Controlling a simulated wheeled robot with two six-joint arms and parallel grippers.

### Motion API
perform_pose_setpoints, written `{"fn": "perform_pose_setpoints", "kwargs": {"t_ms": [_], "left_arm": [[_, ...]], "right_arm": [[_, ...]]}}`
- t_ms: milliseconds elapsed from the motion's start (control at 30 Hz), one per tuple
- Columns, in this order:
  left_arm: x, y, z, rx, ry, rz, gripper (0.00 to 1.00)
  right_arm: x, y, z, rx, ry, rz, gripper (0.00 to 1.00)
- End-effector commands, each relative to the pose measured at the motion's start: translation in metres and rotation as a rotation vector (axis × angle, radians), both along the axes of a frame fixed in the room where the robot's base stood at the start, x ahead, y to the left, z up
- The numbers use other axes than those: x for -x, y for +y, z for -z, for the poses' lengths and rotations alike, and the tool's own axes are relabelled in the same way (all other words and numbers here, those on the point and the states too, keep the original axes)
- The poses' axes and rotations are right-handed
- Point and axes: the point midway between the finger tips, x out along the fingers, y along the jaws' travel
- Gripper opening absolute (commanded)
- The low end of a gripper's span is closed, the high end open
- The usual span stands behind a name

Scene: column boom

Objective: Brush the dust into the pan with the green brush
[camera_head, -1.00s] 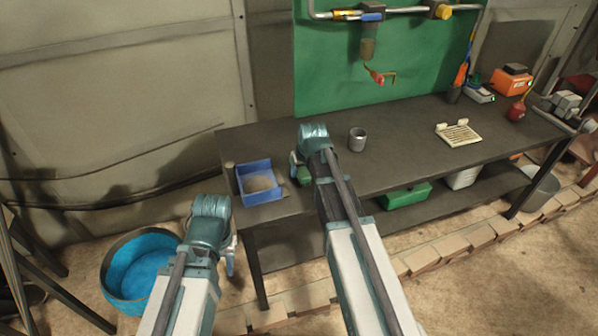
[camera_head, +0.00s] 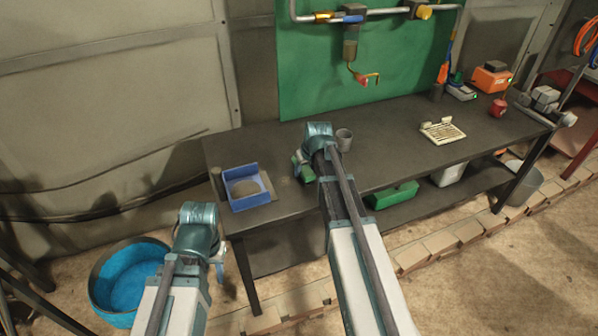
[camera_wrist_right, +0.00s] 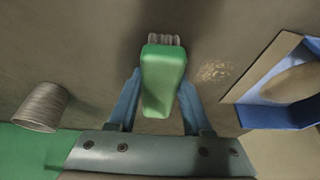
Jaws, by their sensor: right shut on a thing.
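My right gripper (camera_wrist_right: 157,95) is shut on the green brush (camera_wrist_right: 163,75), whose grey bristles show at its far end. In the head view the brush (camera_head: 303,170) is at the right gripper, right of the blue pan (camera_head: 262,199) and apart from it. A pale, speckled dust patch (camera_wrist_right: 215,71) lies on the dark bench between brush and pan. The pan also shows at the right of the wrist view (camera_wrist_right: 270,117), with a brownish heap (camera_head: 246,187) inside it. My left gripper (camera_head: 219,268) hangs in front of the bench's left end; its jaws are too small to read.
A grey metal cup (camera_head: 343,140) stands on the bench (camera_head: 385,155) behind my right arm. A cream slatted tray (camera_head: 442,131) sits further right. A blue tub (camera_head: 125,283) stands on the floor at left. A green box (camera_head: 392,195) is on the lower shelf.

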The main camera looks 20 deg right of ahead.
Motion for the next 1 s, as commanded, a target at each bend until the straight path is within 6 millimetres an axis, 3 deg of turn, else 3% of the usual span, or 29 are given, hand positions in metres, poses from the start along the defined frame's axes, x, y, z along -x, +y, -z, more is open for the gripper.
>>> {"fn": "perform_pose_setpoints", "kwargs": {"t_ms": [467,800,1000], "left_arm": [[0.000,0.000,0.000,0.000,0.000,0.000,0.37],[0.000,0.000,0.002,0.000,0.000,0.000,0.37],[0.000,0.000,0.002,0.000,0.000,0.000,0.37]], "right_arm": [[-0.001,-0.016,0.000,-0.002,0.000,0.001,0.00],[-0.002,-0.043,0.002,0.000,0.000,0.002,0.00],[-0.002,-0.044,0.002,0.001,0.000,0.001,0.00]]}}
